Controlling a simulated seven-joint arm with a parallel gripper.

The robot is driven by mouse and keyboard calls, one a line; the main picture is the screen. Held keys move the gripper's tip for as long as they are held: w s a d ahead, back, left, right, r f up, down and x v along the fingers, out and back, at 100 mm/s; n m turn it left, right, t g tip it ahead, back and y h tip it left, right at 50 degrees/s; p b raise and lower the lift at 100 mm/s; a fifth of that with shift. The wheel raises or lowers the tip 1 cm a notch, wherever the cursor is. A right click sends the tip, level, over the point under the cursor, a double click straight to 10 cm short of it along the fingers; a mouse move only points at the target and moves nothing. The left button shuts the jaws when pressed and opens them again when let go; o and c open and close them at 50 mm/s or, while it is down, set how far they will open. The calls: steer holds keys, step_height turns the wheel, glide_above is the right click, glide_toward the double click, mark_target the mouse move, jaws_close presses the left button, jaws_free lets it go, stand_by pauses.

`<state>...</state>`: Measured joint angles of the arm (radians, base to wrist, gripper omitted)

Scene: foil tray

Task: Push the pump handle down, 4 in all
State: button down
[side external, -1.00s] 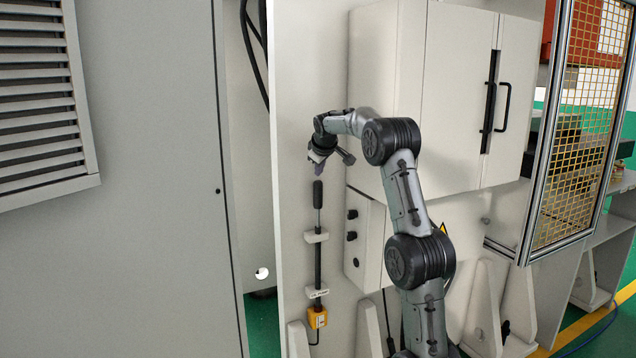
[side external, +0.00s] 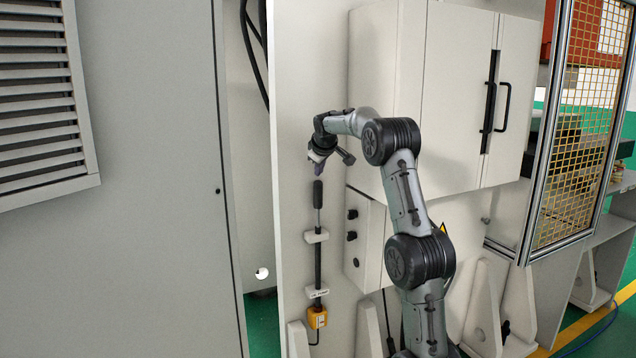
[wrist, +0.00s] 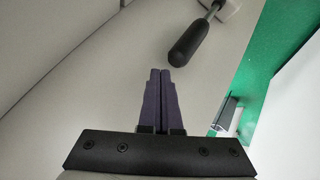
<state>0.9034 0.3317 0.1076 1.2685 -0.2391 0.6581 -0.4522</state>
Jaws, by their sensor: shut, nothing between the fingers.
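The pump handle (side external: 318,194) is a black grip on top of a thin vertical rod, held by white brackets on a pale panel, with a yellow block (side external: 317,317) at the rod's lower end. My gripper (side external: 318,170) is shut and empty, a little above the grip and apart from it in the side view. In the wrist view, the purple fingers of my gripper (wrist: 161,75) are pressed together. The black pump handle (wrist: 189,44) shows just beyond and to the right of the fingertips, with its grey rod running up to a pale bracket.
A pale control box (side external: 365,240) with black knobs is right of the rod. A white cabinet (side external: 455,100) with a black handle is above it. A grey louvred cabinet (side external: 150,200) stands on the left. The space around the grip looks clear.

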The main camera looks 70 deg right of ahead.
mark_target(320, 188)
steer(key=shift+f, duration=0.15)
stand_by(0.4)
steer(key=shift+f, duration=0.3)
steer(key=shift+f, duration=2.85)
stand_by(2.1)
steer(key=shift+r, duration=0.1)
steer(key=shift+r, duration=3.1)
steer(key=shift+r, duration=0.1)
